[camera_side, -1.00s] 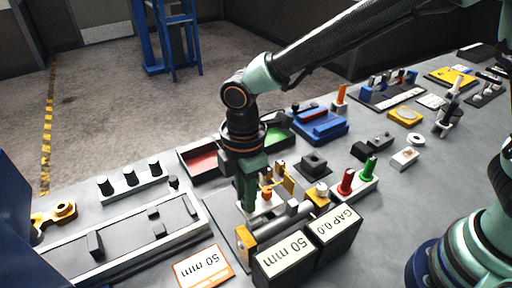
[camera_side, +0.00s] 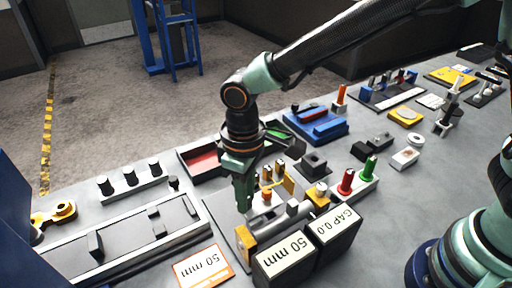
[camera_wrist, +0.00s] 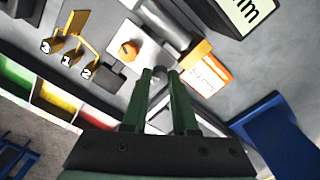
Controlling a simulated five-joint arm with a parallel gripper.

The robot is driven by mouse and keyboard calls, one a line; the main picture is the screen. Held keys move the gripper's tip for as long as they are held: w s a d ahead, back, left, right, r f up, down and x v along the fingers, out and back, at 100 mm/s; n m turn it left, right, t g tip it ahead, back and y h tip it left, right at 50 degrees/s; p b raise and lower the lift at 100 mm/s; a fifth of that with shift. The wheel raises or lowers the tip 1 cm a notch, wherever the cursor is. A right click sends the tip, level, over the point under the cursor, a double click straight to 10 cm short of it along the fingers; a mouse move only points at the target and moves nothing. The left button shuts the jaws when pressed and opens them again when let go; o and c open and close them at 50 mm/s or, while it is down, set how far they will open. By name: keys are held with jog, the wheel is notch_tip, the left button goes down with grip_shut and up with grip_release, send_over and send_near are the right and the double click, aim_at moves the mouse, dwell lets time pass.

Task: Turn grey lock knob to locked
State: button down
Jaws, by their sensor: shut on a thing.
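My gripper (camera_wrist: 160,76) points down at the fixture, and its two green fingers are close together. A small rounded grey piece (camera_wrist: 160,71), which looks like the grey lock knob, shows between the fingertips in the wrist view. The fingers are shut on it. In the side view my gripper (camera_side: 244,207) hides the knob, and its pointing direction cannot be read in either view. An orange knob (camera_wrist: 129,49) on a white plate is beside the fingers; it also shows in the side view (camera_side: 266,196).
A grey cylinder (camera_side: 284,220) with a yellow end block (camera_side: 246,241) lies close by. Two labelled blocks (camera_side: 285,258) stand in front. Numbered yellow hooks (camera_wrist: 66,59) and a coloured tray (camera_side: 200,162) are behind. Red and green knobs (camera_side: 346,183) stand to the right.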

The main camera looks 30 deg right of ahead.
jog(key=shift+r+m, duration=0.1)
jog(key=shift+m, duration=1.8)
jog(key=c, duration=0.7)
grip_release()
notch_tip(320, 180, up, 12)
